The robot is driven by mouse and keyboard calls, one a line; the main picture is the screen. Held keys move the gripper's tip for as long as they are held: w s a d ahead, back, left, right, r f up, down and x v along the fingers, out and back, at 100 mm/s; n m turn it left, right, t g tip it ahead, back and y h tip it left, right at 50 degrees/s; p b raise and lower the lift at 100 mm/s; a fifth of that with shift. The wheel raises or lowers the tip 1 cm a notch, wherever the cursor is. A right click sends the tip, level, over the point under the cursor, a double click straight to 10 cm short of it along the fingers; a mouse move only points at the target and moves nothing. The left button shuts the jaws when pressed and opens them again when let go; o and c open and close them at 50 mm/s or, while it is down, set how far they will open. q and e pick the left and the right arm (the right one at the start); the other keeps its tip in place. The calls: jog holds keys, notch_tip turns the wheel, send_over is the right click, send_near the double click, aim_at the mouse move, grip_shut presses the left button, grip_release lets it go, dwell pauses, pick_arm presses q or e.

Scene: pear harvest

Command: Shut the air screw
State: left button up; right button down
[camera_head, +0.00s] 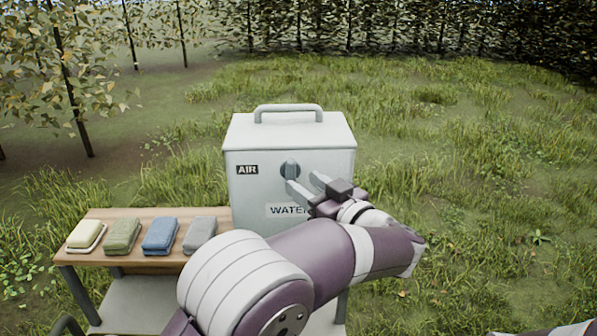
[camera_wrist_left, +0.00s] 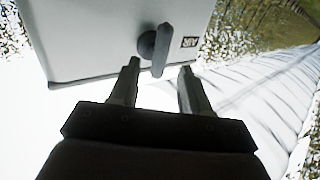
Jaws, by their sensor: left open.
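The air screw (camera_head: 290,168) is a dark grey knob on the front of a pale grey water box (camera_head: 335,152), just right of the "AIR" label (camera_head: 247,170). In the left wrist view the screw (camera_wrist_left: 160,50) shows a long flat grip on a round base. My left gripper (camera_head: 304,184) is open in front of the box, just below and right of the screw. In the left wrist view its two fingers (camera_wrist_left: 158,76) point toward the screw, with the grip's end close to the gap between the tips. I cannot tell whether they touch. The right gripper is not in view.
The box has a top handle (camera_head: 288,107) and a "WATER" label (camera_head: 287,210) partly hidden by my gripper. Grass and trees lie behind; the right side is open.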

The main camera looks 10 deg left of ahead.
aim_at(294, 176)
pick_arm(q)
jog(key=x, duration=0.3)
jog(key=shift+r, duration=0.1)
jog(key=shift+w+a, duration=0.1)
jog(key=shift+w, duration=0.1)
grip_shut()
